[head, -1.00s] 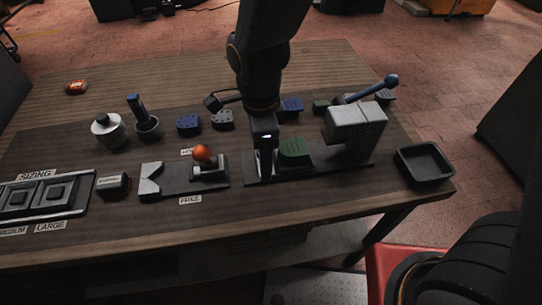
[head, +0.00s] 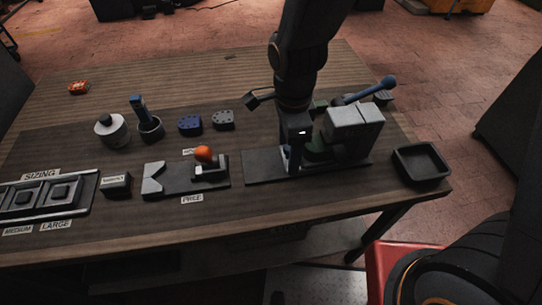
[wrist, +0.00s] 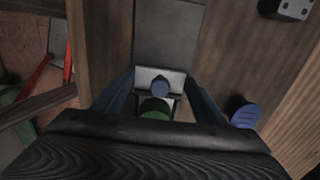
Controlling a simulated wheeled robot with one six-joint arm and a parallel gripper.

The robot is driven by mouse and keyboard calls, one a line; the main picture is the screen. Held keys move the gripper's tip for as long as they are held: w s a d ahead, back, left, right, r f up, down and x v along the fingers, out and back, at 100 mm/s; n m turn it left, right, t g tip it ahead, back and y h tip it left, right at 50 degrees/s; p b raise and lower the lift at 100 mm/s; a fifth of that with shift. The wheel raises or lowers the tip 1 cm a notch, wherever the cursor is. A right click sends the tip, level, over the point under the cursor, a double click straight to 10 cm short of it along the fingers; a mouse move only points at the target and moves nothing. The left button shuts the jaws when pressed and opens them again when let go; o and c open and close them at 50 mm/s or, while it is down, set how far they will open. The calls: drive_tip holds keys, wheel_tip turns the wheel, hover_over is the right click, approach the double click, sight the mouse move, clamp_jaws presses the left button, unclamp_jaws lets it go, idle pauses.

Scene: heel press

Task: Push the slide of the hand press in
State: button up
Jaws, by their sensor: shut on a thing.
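The hand press (head: 352,128) is a grey block at the right of the table with a blue ball-ended lever (head: 388,83). Its flat dark base (head: 262,168) runs out to the left. The slide carries a green block (head: 318,150), now close against the press and partly hidden. My gripper (head: 294,162) points down at the slide's left end. In the wrist view, my fingers (wrist: 160,92) stand on both sides of the slide's small blue knob (wrist: 160,84), with the green block (wrist: 154,108) just below it. The exact finger contact is hidden.
A black tray (head: 421,163) stands right of the press. A fixture with an orange knob (head: 204,154) lies to the left. Blue (head: 189,124) and grey (head: 223,119) blocks stand behind.

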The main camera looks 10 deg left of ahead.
drive_tip(key=shift+w+d+p, duration=0.15)
drive_tip(key=shift+w+d, duration=0.1)
drive_tip(key=shift+d, duration=0.55)
drive_tip(key=shift+w+d+p, duration=0.15)
drive_tip(key=shift+w+d, duration=0.1)
drive_tip(key=shift+d, duration=0.5)
drive_tip(key=o, duration=0.5)
drive_tip(key=shift+r+p, duration=1.8)
drive_tip(key=shift+p, duration=0.15)
drive_tip(key=shift+s+a+r+p, duration=0.3)
drive_tip(key=shift+a+p, duration=0.2)
drive_tip(key=shift+a, duration=0.2)
drive_tip(key=shift+s+a+r+p, duration=0.15)
drive_tip(key=shift+a+r+p, duration=0.3)
drive_tip(key=shift+a, duration=0.3)
drive_tip(key=shift+s+a+r+p, duration=0.25)
drive_tip(key=shift+a+p, duration=0.3)
drive_tip(key=shift+a, duration=0.15)
drive_tip(key=shift+r, duration=0.1)
